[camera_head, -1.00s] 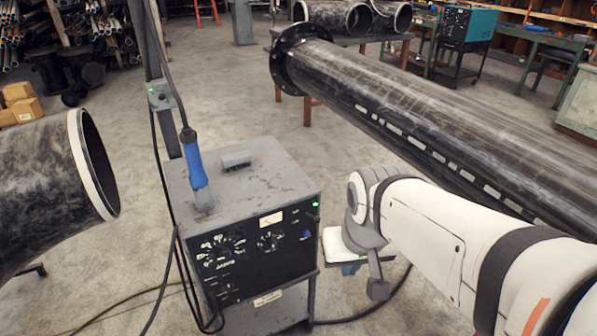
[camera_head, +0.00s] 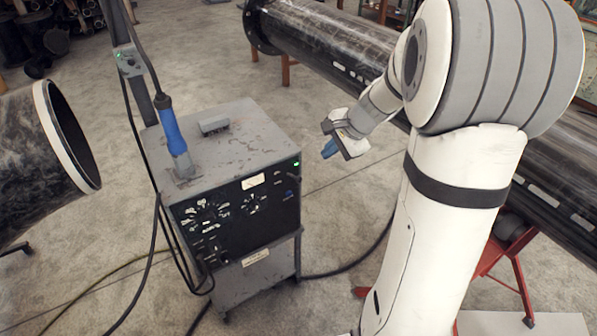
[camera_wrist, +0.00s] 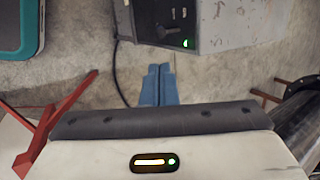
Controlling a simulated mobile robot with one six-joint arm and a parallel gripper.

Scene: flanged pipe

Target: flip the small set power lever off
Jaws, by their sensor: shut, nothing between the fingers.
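The small set, a scuffed grey box with a black front panel (camera_head: 235,212), stands left of centre in the head view. A green lamp (camera_head: 296,163) glows at the panel's upper right. A small dark lever-like part (camera_head: 292,178) shows just below the lamp, too small to tell its position. My gripper (camera_head: 329,150) is right of the set, apart from it, its blue fingers pointing towards the set. In the wrist view the blue fingers (camera_wrist: 158,72) are together and empty.
A blue-handled torch (camera_head: 172,131) stands on the set's top beside a post with cables. A wide pipe end (camera_head: 66,135) is at left. A long flanged pipe (camera_head: 310,38) runs behind my arm. A red stand (camera_head: 515,268) is at lower right. Bare floor lies right of the set.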

